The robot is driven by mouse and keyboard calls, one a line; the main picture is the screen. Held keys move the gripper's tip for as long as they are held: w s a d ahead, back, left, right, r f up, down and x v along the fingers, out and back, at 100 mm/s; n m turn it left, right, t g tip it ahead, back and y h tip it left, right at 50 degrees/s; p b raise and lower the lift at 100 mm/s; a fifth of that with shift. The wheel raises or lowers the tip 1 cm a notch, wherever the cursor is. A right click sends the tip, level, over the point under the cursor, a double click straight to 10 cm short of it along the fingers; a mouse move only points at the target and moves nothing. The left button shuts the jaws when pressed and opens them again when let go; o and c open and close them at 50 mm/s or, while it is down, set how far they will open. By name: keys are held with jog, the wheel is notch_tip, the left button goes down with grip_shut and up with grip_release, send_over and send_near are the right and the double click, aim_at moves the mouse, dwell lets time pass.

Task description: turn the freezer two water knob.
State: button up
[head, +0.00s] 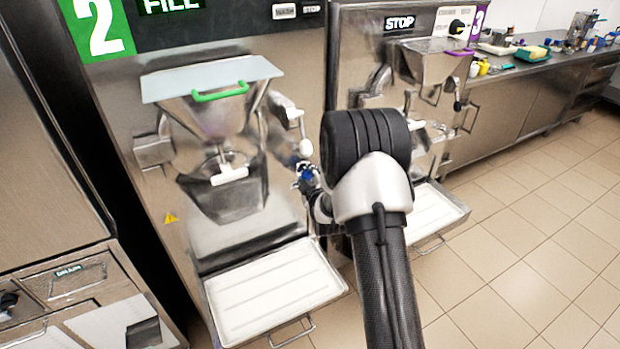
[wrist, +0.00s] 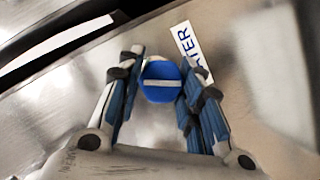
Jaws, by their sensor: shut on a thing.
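Freezer two (head: 130,110) stands at the left in the head view, with a green panel marked 2 and "FILL" above. Its blue round water knob (wrist: 165,83) shows in the wrist view with a pale bar across its face, beside a label reading partly "TER". The bar lies near level in that picture. My gripper (wrist: 160,85) has its blue-padded fingers on both sides of the knob, shut on it. In the head view my gripper (head: 308,180) is at the right side of freezer two, small and partly hidden by my arm.
A white tray (head: 222,318) sits low in front of freezer two. Freezer three (head: 350,50), with a "STOP" label and its own tray (head: 450,208), stands close on the right. A steel counter (head: 540,80) holds several items. Tiled floor is open at the right.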

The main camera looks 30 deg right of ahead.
dwell(0.4)
jog(key=o, duration=1.1)
jog(key=shift+c, duration=0.2)
jog(key=v, duration=1.2)
